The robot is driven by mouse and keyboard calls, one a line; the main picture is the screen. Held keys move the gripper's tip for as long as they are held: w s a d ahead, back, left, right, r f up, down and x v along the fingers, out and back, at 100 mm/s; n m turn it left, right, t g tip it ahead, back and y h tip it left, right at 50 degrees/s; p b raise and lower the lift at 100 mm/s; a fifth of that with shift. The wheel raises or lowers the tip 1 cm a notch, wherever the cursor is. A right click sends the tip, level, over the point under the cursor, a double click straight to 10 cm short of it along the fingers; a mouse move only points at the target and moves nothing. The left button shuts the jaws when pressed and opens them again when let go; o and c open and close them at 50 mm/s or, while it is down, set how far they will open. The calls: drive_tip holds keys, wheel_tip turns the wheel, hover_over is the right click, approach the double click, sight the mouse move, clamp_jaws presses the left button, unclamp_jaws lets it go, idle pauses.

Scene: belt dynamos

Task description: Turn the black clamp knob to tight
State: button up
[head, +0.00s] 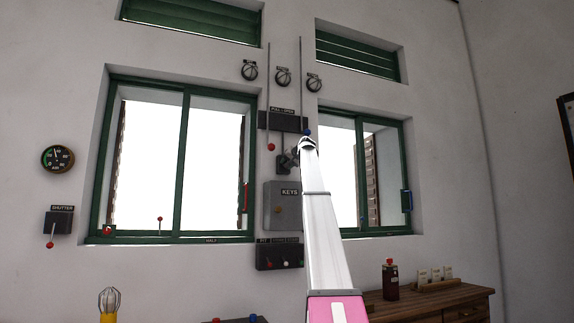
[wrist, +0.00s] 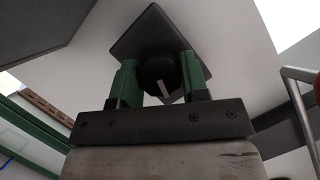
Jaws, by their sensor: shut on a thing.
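The black clamp knob (wrist: 158,72) sits between the two green fingers of my gripper (wrist: 157,78) in the wrist view. The gripper is shut on it. A short white mark on the knob points down and slightly right in that view. A dark square plate (wrist: 150,32) is behind the knob. In the head view my gripper (head: 306,142) is at the wall between the two windows, beside a dark grey fitting (head: 287,161). The knob itself is hidden there by my arm, and I cannot read any tight or loose marking.
A grey KEYS box (head: 282,206) hangs below the gripper, with a dark switch panel (head: 279,255) under it. Two pull rods end in a red ball (head: 271,147) and a blue ball (head: 308,132) close by. A wooden cabinet (head: 430,302) stands at lower right.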

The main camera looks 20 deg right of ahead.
drive_tip(key=m+y, duration=0.2)
drive_tip(key=m, duration=0.1)
drive_tip(key=shift+f+t, duration=0.15)
drive_tip(key=shift+t, duration=0.15)
drive_tip(key=m+t+y, duration=0.1)
drive_tip(key=m, duration=0.3)
drive_tip(key=shift+d+m, duration=0.1)
drive_tip(key=shift+m, duration=0.3)
drive_tip(key=m+t+y, duration=0.1)
drive_tip(key=m+t, duration=0.1)
drive_tip(key=m, duration=0.3)
drive_tip(key=shift+f, duration=0.15)
drive_tip(key=m+t, duration=0.2)
drive_tip(key=m, duration=0.3)
drive_tip(key=shift+h, duration=0.4)
drive_tip(key=shift+m, duration=0.4)
drive_tip(key=o, duration=0.9)
drive_tip(key=shift+s, duration=0.1)
